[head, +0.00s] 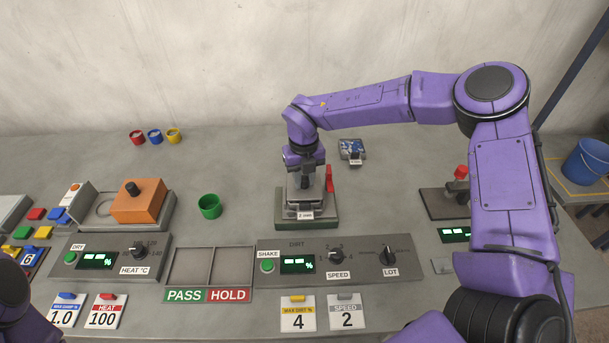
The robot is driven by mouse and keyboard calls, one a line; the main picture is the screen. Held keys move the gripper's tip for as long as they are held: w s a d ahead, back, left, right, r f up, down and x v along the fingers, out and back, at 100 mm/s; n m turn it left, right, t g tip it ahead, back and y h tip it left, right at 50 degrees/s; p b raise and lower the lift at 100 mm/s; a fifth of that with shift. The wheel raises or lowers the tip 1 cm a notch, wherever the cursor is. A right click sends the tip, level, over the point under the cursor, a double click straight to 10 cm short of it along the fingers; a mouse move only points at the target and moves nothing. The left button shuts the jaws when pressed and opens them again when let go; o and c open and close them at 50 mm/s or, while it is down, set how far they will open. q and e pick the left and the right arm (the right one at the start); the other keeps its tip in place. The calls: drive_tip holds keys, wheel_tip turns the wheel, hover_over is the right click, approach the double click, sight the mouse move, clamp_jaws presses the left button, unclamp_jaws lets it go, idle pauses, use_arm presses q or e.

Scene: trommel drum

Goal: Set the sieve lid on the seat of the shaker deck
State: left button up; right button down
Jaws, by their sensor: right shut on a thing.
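The shaker deck (331,222) is a dark green base at the middle of the bench, with a grey block labelled "2 mm" on it. A red upright lever (329,179) stands at its right side. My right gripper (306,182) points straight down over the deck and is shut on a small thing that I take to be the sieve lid. The gripper hides most of this thing, and I cannot tell whether it touches the seat. The seat is hidden too. My left gripper is out of view; only a dark part of my left arm shows at the lower left.
Behind the deck to the right lies a small blue-and-grey box (351,148). A green cup (209,206) stands to the left, near the orange heater block (138,201). The control panel (340,264) and PASS/HOLD tray (210,248) are in front. The bench behind is mostly clear.

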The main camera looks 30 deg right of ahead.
drive_tip(key=shift+w+f, duration=0.35)
drive_tip(key=shift+w, duration=0.2)
drive_tip(key=shift+s+r, duration=0.4)
drive_tip(key=shift+s, duration=0.2)
drive_tip(key=shift+w+f, duration=0.35)
drive_tip(key=shift+w, duration=0.05)
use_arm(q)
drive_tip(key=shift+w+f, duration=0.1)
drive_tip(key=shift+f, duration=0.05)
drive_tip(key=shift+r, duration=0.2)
use_arm(e)
drive_tip(key=shift+s+r, duration=0.2)
drive_tip(key=shift+s, duration=0.05)
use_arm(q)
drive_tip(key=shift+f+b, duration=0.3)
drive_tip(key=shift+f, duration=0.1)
use_arm(e)
drive_tip(key=shift+f, duration=0.65)
